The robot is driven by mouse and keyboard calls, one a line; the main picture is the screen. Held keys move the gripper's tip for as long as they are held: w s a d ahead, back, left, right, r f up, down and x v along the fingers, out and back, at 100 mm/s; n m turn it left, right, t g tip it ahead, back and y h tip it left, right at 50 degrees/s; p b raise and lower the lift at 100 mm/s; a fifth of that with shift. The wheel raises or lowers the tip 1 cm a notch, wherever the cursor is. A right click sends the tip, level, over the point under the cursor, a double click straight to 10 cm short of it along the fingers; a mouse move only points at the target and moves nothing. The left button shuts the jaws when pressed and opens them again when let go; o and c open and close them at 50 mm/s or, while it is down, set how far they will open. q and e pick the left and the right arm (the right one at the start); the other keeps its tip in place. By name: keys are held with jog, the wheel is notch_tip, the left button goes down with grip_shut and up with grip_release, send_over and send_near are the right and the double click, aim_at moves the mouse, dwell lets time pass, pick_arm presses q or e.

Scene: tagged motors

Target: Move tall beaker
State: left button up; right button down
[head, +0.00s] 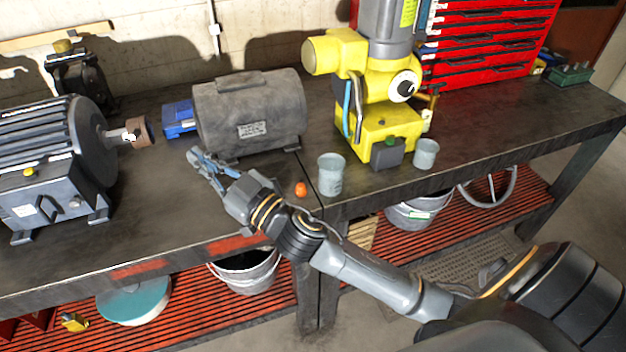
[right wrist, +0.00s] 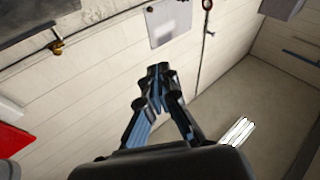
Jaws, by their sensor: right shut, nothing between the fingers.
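A tall grey beaker (head: 331,175) stands upright on the bench near its front edge, in the head view. A shorter grey beaker (head: 425,154) stands farther right, beside the yellow machine. My right gripper (head: 198,158) is above the bench to the left of the tall beaker, in front of the grey motor. It is shut and empty, apart from both beakers. In the right wrist view the closed fingers (right wrist: 158,80) point toward a pale wall, and no beaker shows there. My left gripper is not in view.
A grey cylindrical motor (head: 250,110), a dark finned motor (head: 50,150) and a yellow machine (head: 375,125) stand on the bench. A small orange object (head: 301,189) lies left of the tall beaker. Red drawers (head: 490,40) stand at the back. The bench's right end is mostly clear.

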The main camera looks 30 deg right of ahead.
jog(key=s+a+r+n+g+y, duration=0.1)
jog(key=a+r+n+g+y, duration=0.35)
jog(key=a+n+y, duration=0.35)
jog(key=n+g+h, duration=0.1)
jog(key=g+h, duration=1.4)
jog(key=h, duration=0.1)
send_near(331, 176)
jog(key=w+a+f, duration=0.3)
notch_tip(331, 176, down, 10)
jog(key=shift+w+d+r+p, duration=0.1)
jog(key=shift+w+p, duration=0.1)
jog(key=shift+p, duration=0.95)
